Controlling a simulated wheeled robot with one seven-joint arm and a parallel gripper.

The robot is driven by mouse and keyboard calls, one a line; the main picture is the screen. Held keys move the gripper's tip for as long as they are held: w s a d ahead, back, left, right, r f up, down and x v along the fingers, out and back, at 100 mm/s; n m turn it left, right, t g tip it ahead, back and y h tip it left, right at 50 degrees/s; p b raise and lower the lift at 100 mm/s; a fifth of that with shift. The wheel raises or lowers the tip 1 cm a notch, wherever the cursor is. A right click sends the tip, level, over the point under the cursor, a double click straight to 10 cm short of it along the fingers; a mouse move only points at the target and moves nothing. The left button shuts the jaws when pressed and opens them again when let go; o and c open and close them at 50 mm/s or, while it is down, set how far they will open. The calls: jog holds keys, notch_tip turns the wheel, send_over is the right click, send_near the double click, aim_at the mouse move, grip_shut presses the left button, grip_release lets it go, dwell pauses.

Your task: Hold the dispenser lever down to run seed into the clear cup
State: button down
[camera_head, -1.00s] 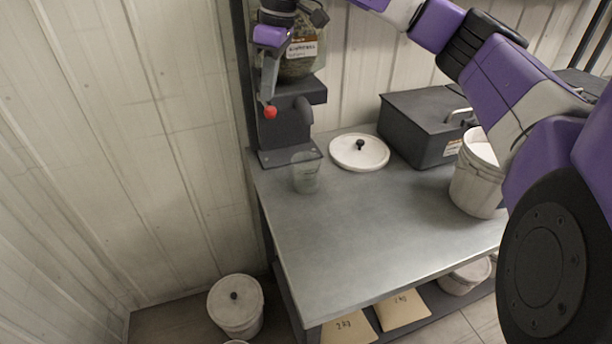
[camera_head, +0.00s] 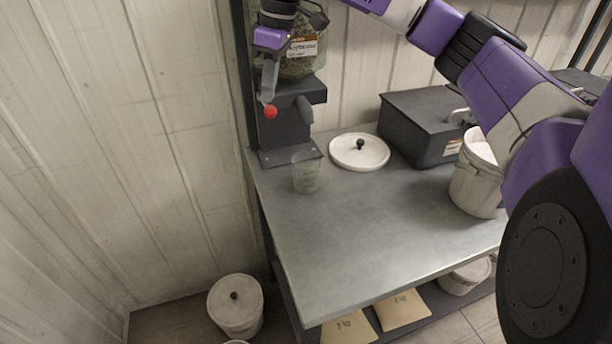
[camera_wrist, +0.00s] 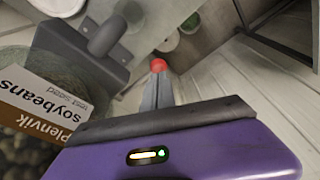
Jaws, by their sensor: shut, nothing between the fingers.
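The dispenser (camera_head: 286,128) is a dark stand at the table's back left corner, with a seed jar (camera_head: 304,66) on top. The jar's label reads soybeans in the wrist view (camera_wrist: 50,98). The lever's red ball knob (camera_head: 270,112) also shows in the wrist view (camera_wrist: 158,65); the lever's arm is mostly hidden. My gripper (camera_head: 267,100) is shut and empty, pointing down with its fingertips right at the knob. Whether they touch it I cannot tell. The fingers also show in the wrist view (camera_wrist: 158,80). The clear cup (camera_head: 306,175) stands upright below, in front of the dispenser base; I see no clear seed in it.
A white lid (camera_head: 359,152) lies right of the dispenser. A dark box (camera_head: 425,130) and a white bucket (camera_head: 476,185) stand further right. The table's (camera_head: 370,240) front is clear. A lidded white bucket (camera_head: 236,305) stands on the floor at left; a ribbed wall is close by.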

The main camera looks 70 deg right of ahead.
aim_at(270, 106)
jog(key=shift+f+b, duration=0.7)
jog(key=shift+f, duration=1.7)
jog(key=shift+r, duration=0.1)
dwell(3.2)
notch_tip(270, 106, up, 9)
jog(key=p, duration=0.9)
dwell(0.6)
